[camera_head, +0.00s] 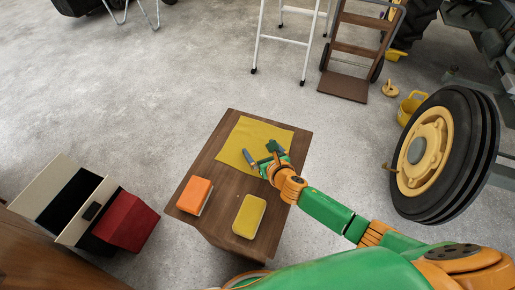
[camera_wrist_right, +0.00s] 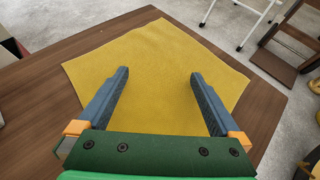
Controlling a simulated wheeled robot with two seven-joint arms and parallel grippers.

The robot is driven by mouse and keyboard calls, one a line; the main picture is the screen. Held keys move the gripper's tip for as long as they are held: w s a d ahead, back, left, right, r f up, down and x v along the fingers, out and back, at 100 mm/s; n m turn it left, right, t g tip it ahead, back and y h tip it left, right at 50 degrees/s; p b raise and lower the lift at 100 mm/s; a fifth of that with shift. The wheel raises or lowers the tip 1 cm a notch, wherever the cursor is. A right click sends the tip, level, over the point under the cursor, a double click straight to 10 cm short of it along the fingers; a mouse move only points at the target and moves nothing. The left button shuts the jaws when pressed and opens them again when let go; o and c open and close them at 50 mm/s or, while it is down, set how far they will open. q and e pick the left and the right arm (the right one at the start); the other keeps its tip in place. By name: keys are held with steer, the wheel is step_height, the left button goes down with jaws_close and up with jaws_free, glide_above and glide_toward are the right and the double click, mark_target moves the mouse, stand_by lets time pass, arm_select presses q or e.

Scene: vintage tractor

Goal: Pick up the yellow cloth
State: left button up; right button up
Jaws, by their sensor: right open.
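The yellow cloth (camera_head: 244,138) lies flat on the far part of a small brown wooden table (camera_head: 228,178) in the head view. It fills the middle of the right wrist view (camera_wrist_right: 158,62), with its far corner near the table's edge. My right gripper (camera_head: 264,152) is over the near part of the cloth. In the right wrist view its two dark fingers (camera_wrist_right: 158,80) are spread wide with only cloth behind the gap. Nothing is between them. I cannot tell whether the fingertips touch the cloth. My left gripper is not in view.
An orange sponge-like block (camera_head: 195,195) and a yellow one (camera_head: 249,215) lie on the table's near part. A large tyre (camera_head: 445,150) stands at right, a hand truck (camera_head: 352,60) behind. A red and cream box (camera_head: 124,222) is at left.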

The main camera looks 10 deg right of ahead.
steer(key=shift+w+f, duration=0.1)
jaws_close()
stand_by(0.8)
